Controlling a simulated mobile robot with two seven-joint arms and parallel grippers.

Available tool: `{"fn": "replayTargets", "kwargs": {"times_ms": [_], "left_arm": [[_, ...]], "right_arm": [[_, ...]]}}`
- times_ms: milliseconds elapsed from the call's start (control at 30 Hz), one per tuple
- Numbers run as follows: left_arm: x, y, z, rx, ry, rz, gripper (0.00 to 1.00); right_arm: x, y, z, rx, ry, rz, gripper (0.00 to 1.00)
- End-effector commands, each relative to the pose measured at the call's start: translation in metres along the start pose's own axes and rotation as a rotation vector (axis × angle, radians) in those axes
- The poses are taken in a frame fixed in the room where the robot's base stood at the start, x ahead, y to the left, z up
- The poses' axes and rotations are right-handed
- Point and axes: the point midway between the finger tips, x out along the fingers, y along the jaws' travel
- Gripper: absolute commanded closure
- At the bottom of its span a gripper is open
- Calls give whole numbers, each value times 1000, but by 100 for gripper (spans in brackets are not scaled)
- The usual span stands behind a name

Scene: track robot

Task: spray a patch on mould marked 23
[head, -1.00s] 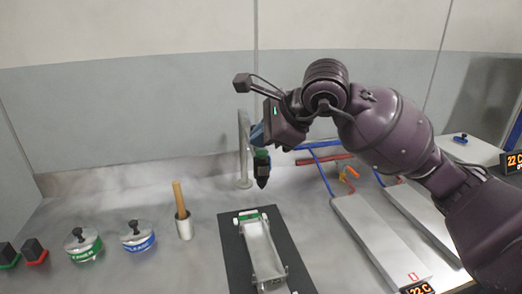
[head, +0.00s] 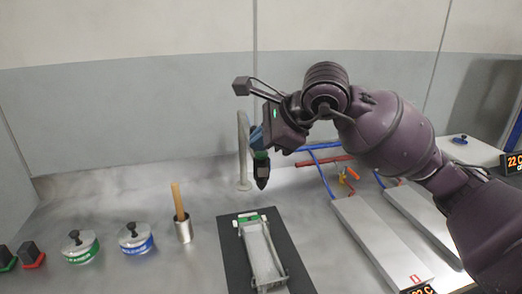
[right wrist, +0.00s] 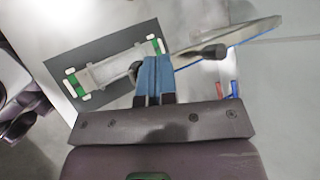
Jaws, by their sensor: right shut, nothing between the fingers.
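A pale, long, open-topped mould-like piece (head: 262,258) with green and white end parts lies on a dark mat (head: 233,270); it also shows in the right wrist view (right wrist: 112,70). I can read no 23 on it. My right gripper (head: 261,183) hangs above the bench beyond the mat's far end, near a grey upright post (head: 242,150). In the right wrist view its blue fingers (right wrist: 155,66) are shut and empty, overlapping the piece's near end in the picture. I cannot make out a sprayer. My left gripper is not in view.
Two grey slabs (head: 374,235) with red and blue hoses lie at right, near displays reading 22 C (head: 514,161). At left stand a green-banded pot (head: 81,247), a blue-banded pot (head: 136,239) and a metal cup with a wooden handle (head: 183,230).

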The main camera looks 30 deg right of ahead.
Motion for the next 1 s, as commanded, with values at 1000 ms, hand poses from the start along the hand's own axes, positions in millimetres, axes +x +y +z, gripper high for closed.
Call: {"fn": "replayTargets", "kwargs": {"times_ms": [1000], "left_arm": [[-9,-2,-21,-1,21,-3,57]], "right_arm": [[-31,-22,22,0,0,-2,100]]}}
